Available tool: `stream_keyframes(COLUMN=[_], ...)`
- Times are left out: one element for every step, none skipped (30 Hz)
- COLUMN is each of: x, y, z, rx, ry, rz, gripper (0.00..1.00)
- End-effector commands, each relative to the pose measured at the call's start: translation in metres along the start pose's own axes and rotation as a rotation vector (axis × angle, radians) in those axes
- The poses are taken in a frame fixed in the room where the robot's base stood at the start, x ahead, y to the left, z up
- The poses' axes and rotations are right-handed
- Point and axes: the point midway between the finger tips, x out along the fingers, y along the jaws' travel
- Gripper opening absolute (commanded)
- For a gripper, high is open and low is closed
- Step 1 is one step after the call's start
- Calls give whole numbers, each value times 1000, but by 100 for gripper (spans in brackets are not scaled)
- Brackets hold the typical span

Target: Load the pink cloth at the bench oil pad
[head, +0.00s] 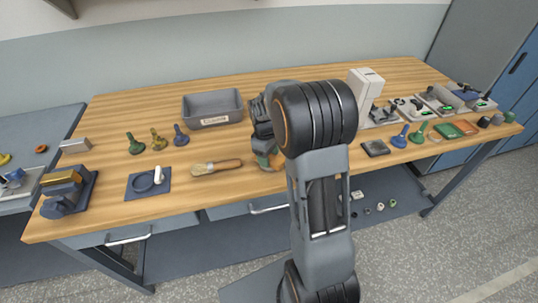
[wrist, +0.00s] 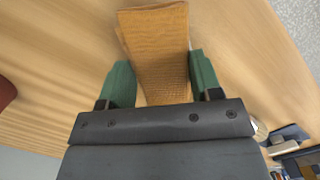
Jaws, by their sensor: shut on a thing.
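My gripper (wrist: 160,76) is shut on an orange-brown woven cloth (wrist: 156,35), which stretches out past the green fingers in the wrist view. I see no plainly pink cloth. A dark square pad (head: 375,148), which may be the oil pad, lies on the bench right of my arm.
A brush (head: 215,167) lies just left of my gripper. A grey bin (head: 212,109) stands behind it. Trays (head: 440,103) and flat green and red pieces crowd the right end.

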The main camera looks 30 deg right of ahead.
Motion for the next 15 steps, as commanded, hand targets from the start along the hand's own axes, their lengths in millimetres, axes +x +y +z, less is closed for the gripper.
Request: stream_keyframes(x=[0,0,-2,-4,-6,-9,-11,-14,-17,-20,-23,-26,-29,-31,-35], y=[-1,-1,-1,-1,-1,0,0,0,0,0,0,0,0,0,0], z=[1,1,1,1,1,2,2,2,2,3,3,3,4,4,4], rx=[0,0,0,0,0,0,0,0,0,0,0,0,0,0,0], ry=[-3,-3,-3,-3,-3,-2,-2,-2,-1,-1,-1,-1,-1,-1,-1], rz=[-3,-3,-3,-3,-3,-2,-2,-2,-2,-1,-1,-1,-1,-1,-1], gripper=[40,40,40,40,40,40,40,40,40,40,40,40,40,40,40])
